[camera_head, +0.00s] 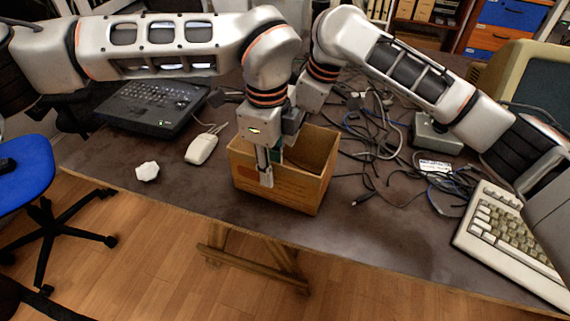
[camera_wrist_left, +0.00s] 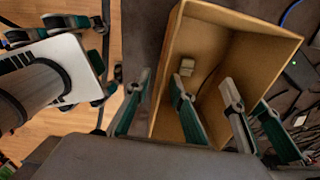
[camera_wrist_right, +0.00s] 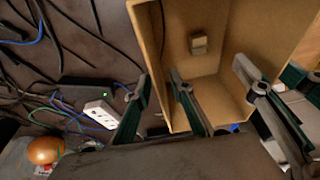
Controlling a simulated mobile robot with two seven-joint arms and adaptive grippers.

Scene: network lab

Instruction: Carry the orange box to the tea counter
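The orange box (camera_head: 285,187), an open-topped cardboard-coloured box, stands on the dark desk near its front edge. My left gripper (camera_head: 264,165) is at the near wall, one finger outside and one inside. In the left wrist view its fingers (camera_wrist_left: 158,100) are spread with the wall between them. My right gripper (camera_wrist_right: 160,105) straddles another wall in the right wrist view, fingers also spread; in the head view it is mostly hidden behind the left one. A small beige block (camera_wrist_left: 187,67) lies inside the box. I cannot pick out a tea counter.
A black laptop (camera_head: 152,105), a white mouse (camera_head: 202,148) and a crumpled white piece (camera_head: 147,171) lie left of the box. Tangled cables (camera_head: 372,150) and a beige keyboard (camera_head: 505,230) lie right. A blue chair (camera_head: 25,170) stands at the left.

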